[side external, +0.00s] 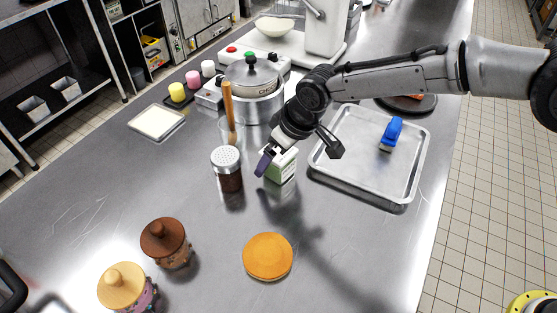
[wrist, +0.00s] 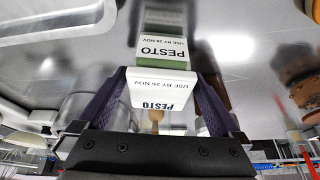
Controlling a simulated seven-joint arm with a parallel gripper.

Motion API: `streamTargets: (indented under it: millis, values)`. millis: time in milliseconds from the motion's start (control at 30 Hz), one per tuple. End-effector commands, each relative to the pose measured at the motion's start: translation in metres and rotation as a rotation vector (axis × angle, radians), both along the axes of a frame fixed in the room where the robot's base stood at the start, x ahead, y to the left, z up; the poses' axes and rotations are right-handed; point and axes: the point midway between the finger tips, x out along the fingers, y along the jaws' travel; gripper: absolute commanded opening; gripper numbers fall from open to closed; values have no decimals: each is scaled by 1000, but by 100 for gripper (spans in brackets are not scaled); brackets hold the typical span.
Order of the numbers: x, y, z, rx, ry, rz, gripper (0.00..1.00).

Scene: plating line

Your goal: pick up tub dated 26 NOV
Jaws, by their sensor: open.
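The pesto tub (side external: 281,168), pale with green sides, stands upright on the steel counter, partly hidden by my gripper in the side view. In the wrist view its white top and the side label of the tub (wrist: 163,50) both read PESTO and USE BY 26 NOV. My gripper (side external: 297,152) is above the tub, open, with its fingers spread on either side of it. In the wrist view the fingers of my gripper (wrist: 158,76) flank the white top. I cannot tell whether they touch it.
A metal tray (side external: 344,187) with a blue brush (side external: 391,133) lies right of the tub. A shaker (side external: 227,168) stands close on the left. A pot (side external: 257,101) and a wooden-handled tool (side external: 229,108) stand behind. An orange disc (side external: 267,257) lies in front, with free counter around it.

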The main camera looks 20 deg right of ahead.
Motion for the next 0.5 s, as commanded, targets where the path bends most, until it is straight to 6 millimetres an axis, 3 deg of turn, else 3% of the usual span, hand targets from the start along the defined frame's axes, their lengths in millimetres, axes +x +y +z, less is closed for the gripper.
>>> streamTargets:
  millis: [100, 367, 400, 500]
  values:
    - [4, 2, -11, -1, 1, 0, 100]
    - [5, 3, -13, 1, -1, -1, 100]
    - [5, 3, -13, 1, -1, -1, 98]
    - [5, 3, -13, 1, -1, -1, 80]
